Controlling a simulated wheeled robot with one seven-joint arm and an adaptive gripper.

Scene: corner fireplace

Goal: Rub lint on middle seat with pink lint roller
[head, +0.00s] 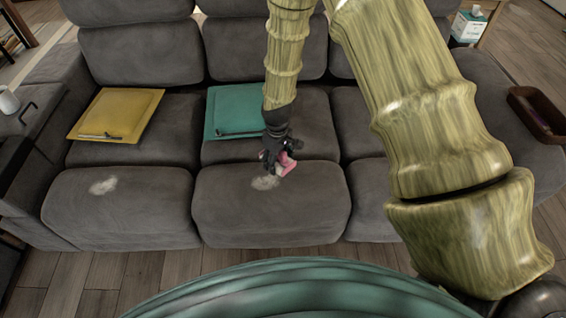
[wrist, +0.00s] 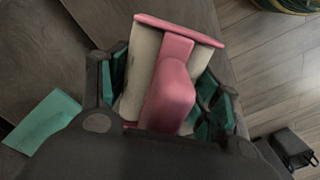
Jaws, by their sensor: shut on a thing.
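A grey sofa holds the middle seat (head: 315,205), with a pale lint patch (head: 265,183) on its front part. My gripper (head: 276,158) is over this seat, shut on the pink lint roller (head: 286,166). The roller is just beside and above the lint patch; I cannot tell whether it touches the seat. In the wrist view the lint roller (wrist: 172,88) sits between the teal-padded fingers of my gripper (wrist: 165,95), its pale roll partly hidden behind the pink handle. A second lint patch (head: 103,186) lies on the left seat (head: 120,215).
A teal folder (head: 230,105) with a dark pen-like item lies at the back of the middle seat. A yellow folder (head: 115,112) lies on the left seat. A brown tray (head: 537,112) is on the right armrest, with a tissue box (head: 468,27) behind. My arm hides part of the right seat.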

